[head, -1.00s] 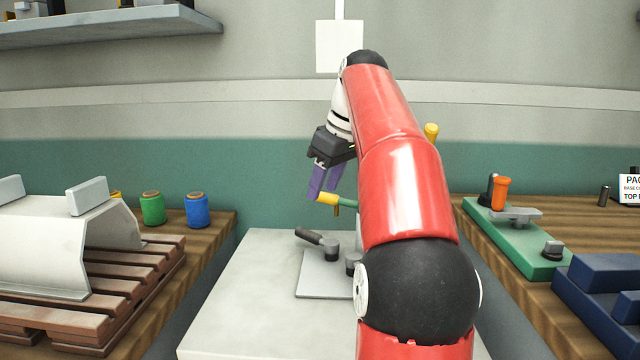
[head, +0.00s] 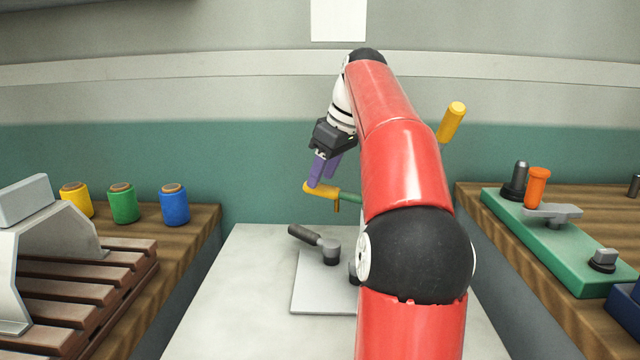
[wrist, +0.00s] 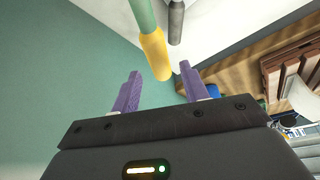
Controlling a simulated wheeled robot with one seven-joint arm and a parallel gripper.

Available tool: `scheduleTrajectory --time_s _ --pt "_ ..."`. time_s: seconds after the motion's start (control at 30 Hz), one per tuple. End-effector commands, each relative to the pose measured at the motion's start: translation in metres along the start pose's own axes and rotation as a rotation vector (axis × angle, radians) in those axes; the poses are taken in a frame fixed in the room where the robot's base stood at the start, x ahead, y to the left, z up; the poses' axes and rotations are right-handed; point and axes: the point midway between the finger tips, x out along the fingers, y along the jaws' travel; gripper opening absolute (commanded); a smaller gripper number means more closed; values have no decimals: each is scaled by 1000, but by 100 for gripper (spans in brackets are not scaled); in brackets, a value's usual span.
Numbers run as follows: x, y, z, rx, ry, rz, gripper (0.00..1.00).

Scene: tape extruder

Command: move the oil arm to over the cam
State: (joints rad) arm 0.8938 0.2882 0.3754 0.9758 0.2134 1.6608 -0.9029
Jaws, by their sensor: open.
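The oil arm (head: 346,196) is a thin green bar with a yellow end, reaching left from behind my red arm above the grey plate. In the wrist view its yellow end (wrist: 155,55) points down between the fingertips. My gripper (head: 322,182) has purple fingers, spread apart at the yellow end; it also shows in the wrist view (wrist: 160,72). A gap shows on both sides of the yellow end there, so the jaws are not closed on it. I cannot pick out the cam; the part of the plate behind my arm is hidden.
A black-handled lever (head: 315,242) stands on the grey plate (head: 320,290). A yellow handle (head: 452,121) rises right of my arm. Green (head: 123,203), blue and yellow spools stand left; a green fixture (head: 540,240) lies right. The pale table is clear at front left.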

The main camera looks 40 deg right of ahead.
Motion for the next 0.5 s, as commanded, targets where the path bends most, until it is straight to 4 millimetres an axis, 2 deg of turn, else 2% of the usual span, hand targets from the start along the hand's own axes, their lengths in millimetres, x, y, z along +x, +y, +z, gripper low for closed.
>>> scheduleTrajectory --time_s 0.03,0.2,0.5 --pt "8 0 1 0 -1 -1 45" --pt "21 0 1 1 0 0 45" --pt "22 0 0 1 0 1 43"
